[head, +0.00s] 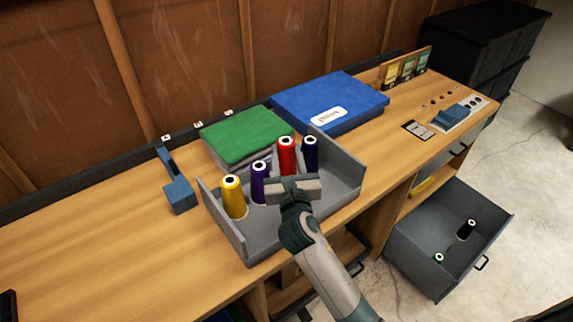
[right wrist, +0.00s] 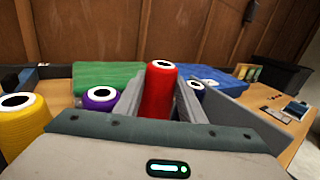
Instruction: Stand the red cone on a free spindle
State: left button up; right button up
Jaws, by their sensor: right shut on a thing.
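The red cone (head: 287,153) is upright between the fingers of my right gripper (head: 287,168), which is shut on it. The right wrist view shows the red cone (right wrist: 159,92) with a finger on each side. It is over a grey open tray (head: 348,157) on the bench, between a purple cone (head: 259,180) and a navy cone (head: 311,151). A yellow cone (head: 234,198) stands at the tray's left end. The red cone's base and any spindle beneath are hidden by my gripper, so I cannot tell whether it touches down. My left gripper is not in view.
An open drawer (head: 415,255) at lower right holds a black cone (head: 466,229) and a green one (head: 438,259).

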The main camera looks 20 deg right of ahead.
aim_at(287, 167)
jog(key=shift+f, duration=0.2)
notch_tip(287, 167, down, 3)
jog(key=shift+f+b, duration=0.15)
jog(key=shift+b, duration=0.25)
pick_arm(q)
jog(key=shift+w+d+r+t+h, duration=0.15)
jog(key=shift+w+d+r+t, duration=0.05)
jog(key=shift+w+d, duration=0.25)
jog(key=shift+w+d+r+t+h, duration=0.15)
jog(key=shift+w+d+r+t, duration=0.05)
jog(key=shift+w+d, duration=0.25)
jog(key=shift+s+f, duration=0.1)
pick_arm(e)
jog(key=shift+f, duration=0.15)
